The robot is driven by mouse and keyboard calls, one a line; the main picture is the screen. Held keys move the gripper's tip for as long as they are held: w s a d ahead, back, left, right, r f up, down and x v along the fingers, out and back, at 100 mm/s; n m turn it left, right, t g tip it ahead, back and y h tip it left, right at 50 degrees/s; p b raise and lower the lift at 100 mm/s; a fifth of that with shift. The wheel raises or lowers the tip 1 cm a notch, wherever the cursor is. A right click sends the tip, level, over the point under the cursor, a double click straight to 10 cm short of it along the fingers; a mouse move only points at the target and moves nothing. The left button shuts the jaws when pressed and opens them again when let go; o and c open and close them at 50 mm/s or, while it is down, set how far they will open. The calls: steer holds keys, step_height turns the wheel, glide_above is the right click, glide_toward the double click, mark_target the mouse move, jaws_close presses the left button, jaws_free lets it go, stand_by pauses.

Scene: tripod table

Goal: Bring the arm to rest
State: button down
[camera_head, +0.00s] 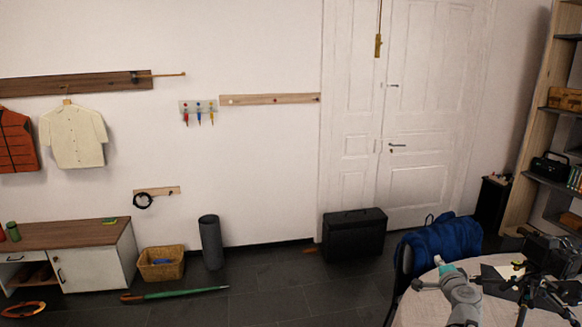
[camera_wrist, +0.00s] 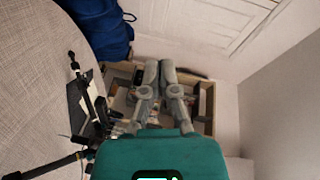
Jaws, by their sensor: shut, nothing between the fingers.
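My gripper (camera_wrist: 158,66) shows in the wrist view with its two grey fingers together and nothing between them. It is in the air beside the table, clear of the things around it. Part of my grey and teal arm shows at the bottom right of the head view, in front of the round table (camera_head: 410,312). The pale tabletop also fills the left of the wrist view (camera_wrist: 35,60). A black tripod (camera_head: 527,290) with a dark device on top stands on the table; its legs show in the wrist view (camera_wrist: 78,90).
A blue bag (camera_head: 440,245) sits beside the table, and also shows in the wrist view (camera_wrist: 102,25). A black case (camera_head: 354,235) stands by the white door (camera_head: 420,110). Shelves (camera_head: 530,130) rise at the right. The floor left of the table is mostly open.

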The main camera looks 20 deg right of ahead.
steer(key=w+a+f+n+g+y, duration=0.2)
steer(key=w+a+f+n+y, duration=0.15)
steer(key=a, duration=0.55)
steer(key=w+a+f+n+g+y+p, duration=0.1)
steer(key=w+a+f+n+y, duration=0.2)
steer(key=a, duration=0.5)
steer(key=w+a+f+n+g+y, duration=0.1)
steer(key=w+a+n+g+y, duration=0.15)
steer(key=a+n, duration=0.45)
steer(key=s+a+f+n+g+h, duration=0.1)
steer(key=s+a+f+n+g, duration=0.1)
steer(key=a, duration=0.4)
steer(key=s+a+f+n+g, duration=0.2)
steer(key=s+a+g, duration=0.2)
steer(key=a, duration=0.3)
steer(key=s+a+f+n+g+h+p, duration=0.1)
steer(key=s+a+f+n+g, duration=0.1)
steer(key=a, duration=0.5)
steer(key=shift+s+a+f+g+h, duration=0.2)
steer(key=shift+s+a+g+h, duration=0.1)
steer(key=shift+s+g, duration=0.75)
steer(key=shift+s, duration=0.15)
